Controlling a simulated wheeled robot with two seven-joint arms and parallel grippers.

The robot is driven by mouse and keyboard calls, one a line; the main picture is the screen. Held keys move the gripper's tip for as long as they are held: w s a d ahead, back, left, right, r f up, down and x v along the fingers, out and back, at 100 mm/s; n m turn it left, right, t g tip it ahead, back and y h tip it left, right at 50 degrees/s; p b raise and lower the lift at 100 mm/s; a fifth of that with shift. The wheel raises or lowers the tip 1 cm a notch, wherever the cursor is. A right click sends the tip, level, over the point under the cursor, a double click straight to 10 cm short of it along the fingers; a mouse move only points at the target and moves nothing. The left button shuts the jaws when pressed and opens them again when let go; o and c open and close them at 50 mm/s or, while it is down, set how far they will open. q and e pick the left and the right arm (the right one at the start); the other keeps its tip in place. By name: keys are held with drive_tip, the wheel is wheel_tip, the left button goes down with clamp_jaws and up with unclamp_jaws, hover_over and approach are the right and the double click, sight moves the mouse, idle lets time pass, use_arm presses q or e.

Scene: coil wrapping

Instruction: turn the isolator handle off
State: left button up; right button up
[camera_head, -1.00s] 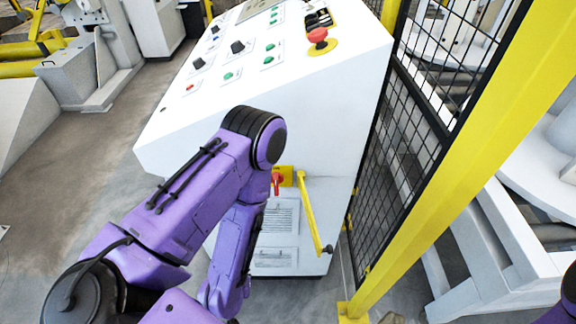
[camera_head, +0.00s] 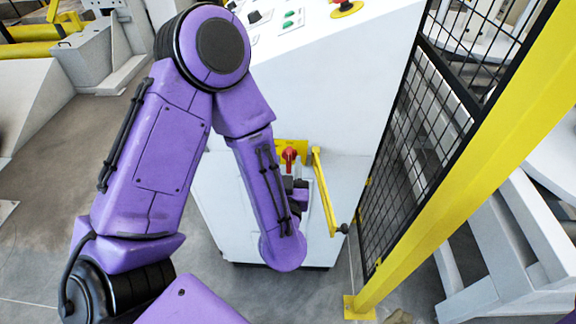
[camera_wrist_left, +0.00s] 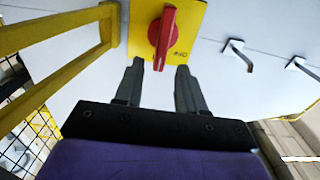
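The red isolator handle (camera_head: 289,155) sits on a yellow plate (camera_head: 300,147) on the front of the white control cabinet. In the left wrist view the red handle (camera_wrist_left: 163,38) is nearly in line with the picture's height, its lower end leaning slightly left, on its yellow plate (camera_wrist_left: 190,25). My left gripper (camera_wrist_left: 160,65) is open, one finger on each side of the handle's lower end, with gaps to both. I cannot tell how deep the fingertips reach. In the head view my forearm partly hides the left gripper (camera_head: 296,188). My right gripper is out of view.
A yellow bar (camera_head: 323,190) stands out from the cabinet just right of the handle; it also shows in the left wrist view (camera_wrist_left: 60,60). A black mesh fence (camera_head: 415,150) and yellow post (camera_head: 460,170) stand farther right. Two dark hooked pulls (camera_wrist_left: 238,52) show beside the plate.

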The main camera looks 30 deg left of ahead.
sight(289, 157)
use_arm(q)
drive_tip(key=shift+x, duration=1.5)
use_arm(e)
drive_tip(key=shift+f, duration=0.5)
use_arm(q)
drive_tip(key=shift+d, duration=0.1)
clamp_jaws()
